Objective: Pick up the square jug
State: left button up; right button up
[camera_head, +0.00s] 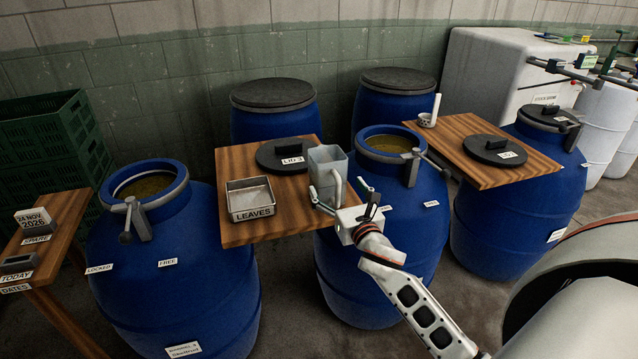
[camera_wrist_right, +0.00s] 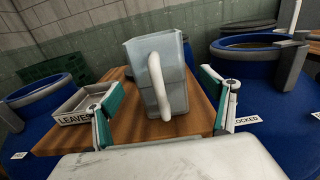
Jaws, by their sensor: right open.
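The square jug (camera_head: 325,168) is grey-blue with a pale handle and stands upright on a wooden board (camera_head: 240,172) laid between blue barrels. In the right wrist view the jug (camera_wrist_right: 185,95) stands straight ahead, its white handle (camera_wrist_right: 158,85) facing me. My right gripper (camera_head: 340,200) is open at the front side of the jug. In the wrist view its teal-padded fingers (camera_wrist_right: 163,110) are spread to either side of the jug, with gaps on both sides. I cannot tell whether the fingertips reach past the handle. My left gripper is not in view.
A metal tray marked LEAVES (camera_head: 250,198) stands left of the jug, and a black lid (camera_head: 284,155) lies behind it. An open blue barrel (camera_head: 390,200) is close on the right. Another board (camera_head: 470,130) holds a mortar-like cup (camera_head: 425,120) and a lid (camera_head: 494,150).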

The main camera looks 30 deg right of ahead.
aim_at(329, 174)
jog(key=x, duration=0.6)
jog(key=shift+w+f, duration=0.1)
jog(key=shift+w, duration=0.3)
jog(key=shift+c, duration=0.3)
jog(key=c, duration=1.8)
jog(key=shift+o, duration=0.2)
jog(key=shift+r, duration=0.25)
